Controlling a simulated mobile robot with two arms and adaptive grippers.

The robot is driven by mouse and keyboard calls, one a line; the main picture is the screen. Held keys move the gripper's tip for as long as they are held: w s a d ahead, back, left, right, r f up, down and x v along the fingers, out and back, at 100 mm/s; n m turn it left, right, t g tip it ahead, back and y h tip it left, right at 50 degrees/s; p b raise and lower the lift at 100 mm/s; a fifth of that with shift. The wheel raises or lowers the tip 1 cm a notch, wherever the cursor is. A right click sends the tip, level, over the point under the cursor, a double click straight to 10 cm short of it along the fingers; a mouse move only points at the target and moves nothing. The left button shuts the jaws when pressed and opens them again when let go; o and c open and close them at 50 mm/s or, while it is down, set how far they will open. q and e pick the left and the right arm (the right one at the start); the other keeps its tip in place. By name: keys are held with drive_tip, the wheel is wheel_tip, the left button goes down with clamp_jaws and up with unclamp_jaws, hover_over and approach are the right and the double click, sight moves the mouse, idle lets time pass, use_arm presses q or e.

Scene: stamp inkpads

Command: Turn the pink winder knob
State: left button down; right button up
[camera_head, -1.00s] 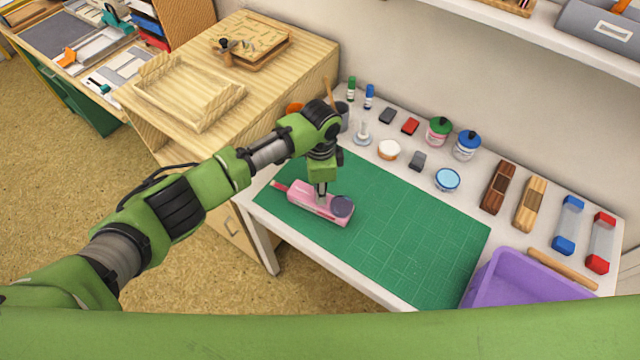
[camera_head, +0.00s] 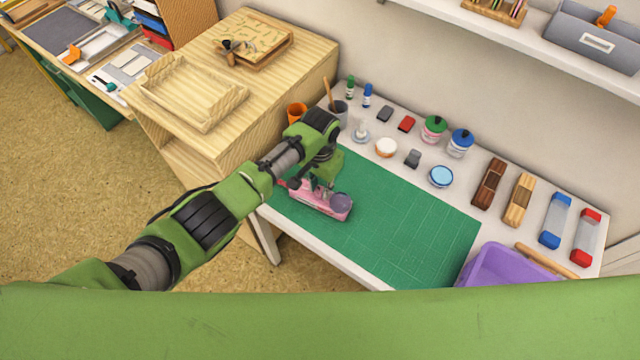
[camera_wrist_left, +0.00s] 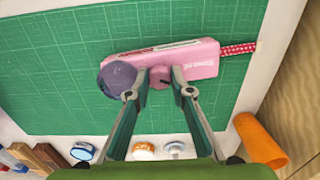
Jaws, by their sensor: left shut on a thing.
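The pink device (camera_head: 315,198), a tape-like body with a dark purple round part (camera_head: 340,204) at one end, lies on the green cutting mat (camera_head: 400,235). In the left wrist view its pink body (camera_wrist_left: 200,56) has a red dotted strip sticking out at the right. The pink winder knob (camera_wrist_left: 160,77) is on the body's near side, between the fingertips. My left gripper (camera_wrist_left: 160,82) is shut on the knob; in the head view it (camera_head: 322,186) is above the device, partly hiding it. My right gripper is not in view.
Behind the mat stand jars, small blocks and an orange cup (camera_head: 297,112). Wooden stamps (camera_head: 488,182) and clear blue- and red-ended pieces lie at the right. A purple bin (camera_head: 510,265) sits at the front right. The mat's right part is clear.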

sight(320, 190)
use_arm(q)
drive_tip(key=shift+n, duration=0.6)
drive_tip(key=c, duration=1.8)
unclamp_jaws()
wheel_tip(320, 190, up, 12)
